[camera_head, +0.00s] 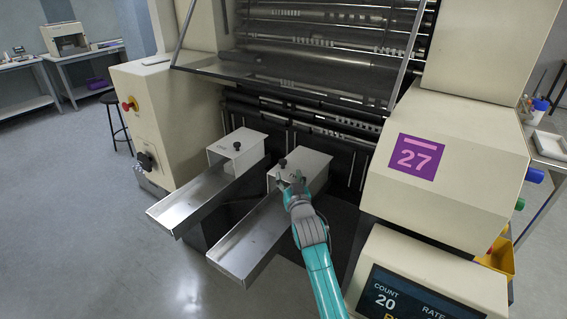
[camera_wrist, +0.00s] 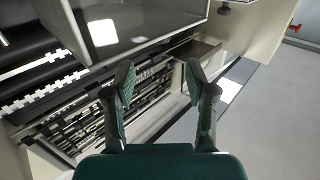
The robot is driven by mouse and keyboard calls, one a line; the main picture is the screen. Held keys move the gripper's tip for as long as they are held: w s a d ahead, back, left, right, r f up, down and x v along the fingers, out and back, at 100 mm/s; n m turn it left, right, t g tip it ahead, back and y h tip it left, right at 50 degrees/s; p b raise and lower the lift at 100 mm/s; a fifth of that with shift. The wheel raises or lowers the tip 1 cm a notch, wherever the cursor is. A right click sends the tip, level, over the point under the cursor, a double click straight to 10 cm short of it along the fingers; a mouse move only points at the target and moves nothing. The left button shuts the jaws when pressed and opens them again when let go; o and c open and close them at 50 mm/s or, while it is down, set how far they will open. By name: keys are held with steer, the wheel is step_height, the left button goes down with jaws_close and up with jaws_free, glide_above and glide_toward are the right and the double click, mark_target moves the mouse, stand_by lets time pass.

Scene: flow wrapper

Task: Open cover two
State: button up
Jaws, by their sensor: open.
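Two box-like metal covers with dark knobs sit at the upper ends of two chutes in the head view. The left cover (camera_head: 237,148) and the right cover (camera_head: 309,164) both look closed. No number shows on either, so I cannot tell which is cover two. The left knob (camera_head: 236,145) and the right knob (camera_head: 283,162) stand on their covers. My gripper (camera_head: 291,181) is just in front of the right cover, close to its knob, hiding part of its front. In the wrist view my gripper (camera_wrist: 158,78) is open with nothing held between its fingers.
Metal chutes (camera_head: 190,200) and (camera_head: 243,242) slope toward me. A clear guard (camera_head: 290,80) hangs raised over the rollers. A cream housing marked 27 (camera_head: 450,155) and a display panel (camera_head: 410,297) stand on the right. Open floor lies left.

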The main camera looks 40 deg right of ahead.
mark_target(284, 163)
steer(key=x, duration=0.8)
jaws_close()
